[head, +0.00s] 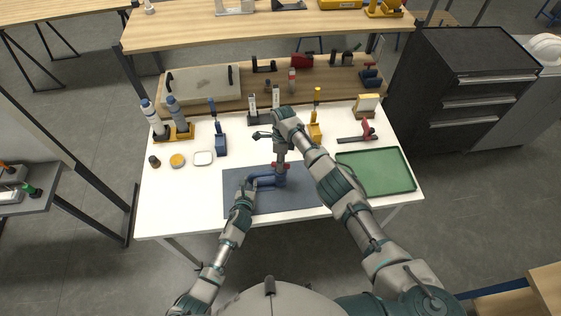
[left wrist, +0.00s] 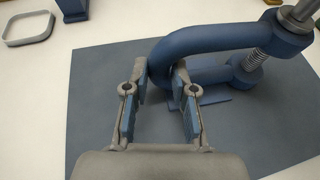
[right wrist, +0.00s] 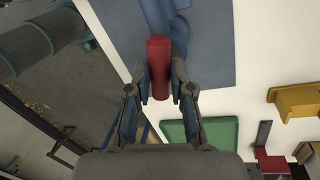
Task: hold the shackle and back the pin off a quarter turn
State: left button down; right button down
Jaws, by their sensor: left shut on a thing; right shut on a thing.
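The blue shackle (head: 266,181) lies on the dark grey mat (head: 300,200). In the left wrist view, the shackle (left wrist: 205,42) shows its rounded bow and a threaded metal pin (left wrist: 256,60) through its ends. My left gripper (left wrist: 160,82) is shut on the bow, one finger on either side. My right gripper (right wrist: 160,82) comes from above and is shut on the red pin handle (right wrist: 158,62). The handle's red ends also show in the head view (head: 287,166). My right gripper hides most of the pin there.
A green tray (head: 376,171) lies to the right on the white table. A bottle caddy (head: 176,133), a small square dish (head: 203,158) and a yellow round item (head: 177,160) are at the left. Blue and yellow holders and a shelf stand behind. Bare tabletop lies left of the mat.

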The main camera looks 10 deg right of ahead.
jog(key=shift+n, duration=0.6)
jog(key=shift+n+h, duration=0.3)
jog(key=shift+n, duration=0.8)
jog(key=n, duration=0.3)
jog(key=shift+a+n+h, duration=0.1)
jog(key=shift+n+h, duration=0.3)
jog(key=n, duration=0.5)
jog(key=shift+s+f+t+h, duration=0.1)
jog(key=shift+t+h, duration=0.2)
jog(key=shift+h, duration=0.1)
jog(key=shift+s+n, duration=0.15)
jog(key=shift+n, duration=1.15)
jog(key=shift+f, duration=0.1)
jog(key=c, duration=1)
grip_release()
jog(key=shift+a, duration=0.1)
